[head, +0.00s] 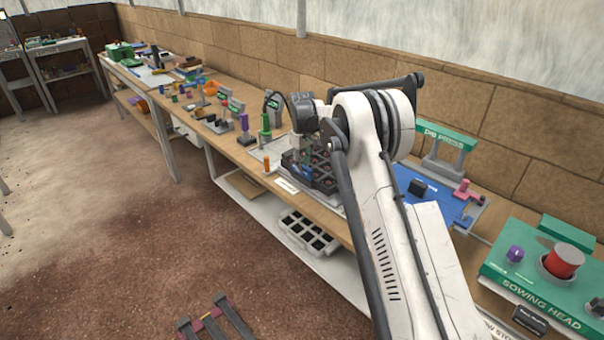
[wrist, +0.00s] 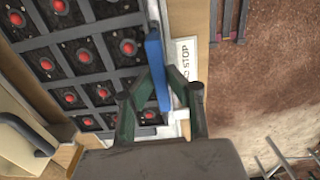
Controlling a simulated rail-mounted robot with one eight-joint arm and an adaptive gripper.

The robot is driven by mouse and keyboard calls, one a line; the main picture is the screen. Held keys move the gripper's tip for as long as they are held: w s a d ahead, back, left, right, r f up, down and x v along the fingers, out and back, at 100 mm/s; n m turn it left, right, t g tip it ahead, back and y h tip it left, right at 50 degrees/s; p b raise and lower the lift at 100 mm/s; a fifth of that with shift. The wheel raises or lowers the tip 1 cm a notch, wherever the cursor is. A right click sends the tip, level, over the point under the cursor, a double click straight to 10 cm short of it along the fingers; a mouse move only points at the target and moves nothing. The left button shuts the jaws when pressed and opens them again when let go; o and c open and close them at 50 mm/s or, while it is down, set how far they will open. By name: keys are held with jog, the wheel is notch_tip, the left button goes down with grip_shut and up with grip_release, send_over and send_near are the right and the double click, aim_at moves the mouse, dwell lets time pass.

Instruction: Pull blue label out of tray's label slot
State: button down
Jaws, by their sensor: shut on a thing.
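The blue label (wrist: 154,62) is a thin strip along the edge of the dark tray (wrist: 106,24) in the wrist view. My gripper (wrist: 160,82) is shut on the label, with one green-grey finger on each side of it. The label is beside the tray's outer wall; whether it is still in the slot cannot be told. In the head view, the tray (head: 326,181) is on the bench, partly behind my arm, and a bit of blue (head: 305,171) shows at its front.
A white stop card (wrist: 187,59) lies on the bench just beyond the label. The tray cells hold dark plugs with red tops. An orange peg (head: 266,165) and a green-and-black tool (head: 265,127) stand left of the tray. A blue mat (head: 440,200) lies to the right.

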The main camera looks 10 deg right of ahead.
jog(key=shift+r+p, duration=0.4)
jog(key=shift+r, duration=1.4)
dwell(0.7)
jog(key=shift+r+p, duration=0.45)
jog(key=shift+r, duration=1)
